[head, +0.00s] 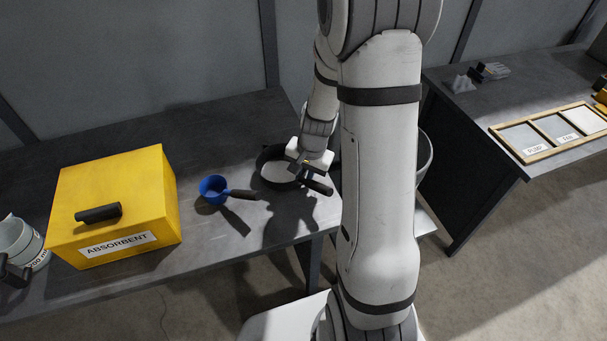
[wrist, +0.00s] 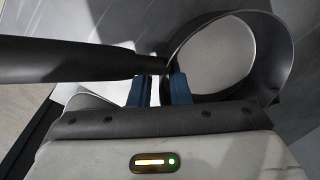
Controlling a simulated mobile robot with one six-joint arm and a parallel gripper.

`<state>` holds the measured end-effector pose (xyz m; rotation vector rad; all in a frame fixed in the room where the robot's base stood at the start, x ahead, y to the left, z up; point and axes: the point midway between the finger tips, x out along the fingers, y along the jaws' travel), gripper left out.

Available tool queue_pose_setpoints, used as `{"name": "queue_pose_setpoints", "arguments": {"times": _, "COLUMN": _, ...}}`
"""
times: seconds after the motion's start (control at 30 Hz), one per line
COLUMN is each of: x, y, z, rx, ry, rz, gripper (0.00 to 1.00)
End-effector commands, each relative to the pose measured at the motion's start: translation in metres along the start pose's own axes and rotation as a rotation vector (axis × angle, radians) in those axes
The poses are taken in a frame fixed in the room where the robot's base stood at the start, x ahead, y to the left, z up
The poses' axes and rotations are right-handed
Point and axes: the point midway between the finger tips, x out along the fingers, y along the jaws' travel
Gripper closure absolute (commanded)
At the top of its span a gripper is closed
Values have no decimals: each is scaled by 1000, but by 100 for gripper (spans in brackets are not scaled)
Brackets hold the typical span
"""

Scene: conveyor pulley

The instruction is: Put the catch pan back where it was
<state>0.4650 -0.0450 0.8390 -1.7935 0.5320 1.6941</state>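The catch pan (head: 273,170) is a round, dark-walled pan with a light grey inside and a dark handle (head: 317,187) pointing to the lower right. It is level or nearly so, over the right end of the dark table. In the wrist view the pan (wrist: 285,50) is at the upper right and its handle (wrist: 70,61) runs left. My gripper (wrist: 160,88) has its blue fingers close together at the pan's wall near the handle joint and looks shut on it. The fingertips are partly hidden. The pan's height above the table is hard to tell.
A yellow ABSORBENT box (head: 115,200) stands at left on the table, with a measuring jug (head: 20,240) beside it. A blue scoop (head: 213,188) lies between box and pan. A second table at right holds a wooden tray with labelled compartments (head: 527,157). My arm hides part of the middle.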

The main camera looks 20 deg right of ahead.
Motion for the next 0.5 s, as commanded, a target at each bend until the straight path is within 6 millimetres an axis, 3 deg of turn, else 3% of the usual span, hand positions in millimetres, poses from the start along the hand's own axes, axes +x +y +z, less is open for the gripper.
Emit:
{"name": "queue_pose_setpoints", "arguments": {"times": 0.33, "x": -1, "y": -1, "z": 0, "rx": -1, "ry": 0, "rz": 0, "gripper": 75}}
{"name": "queue_pose_setpoints", "arguments": {"times": 0.5, "x": -17, "y": -2, "z": -1, "rx": -3, "ry": 4, "rz": -3, "gripper": 75}}
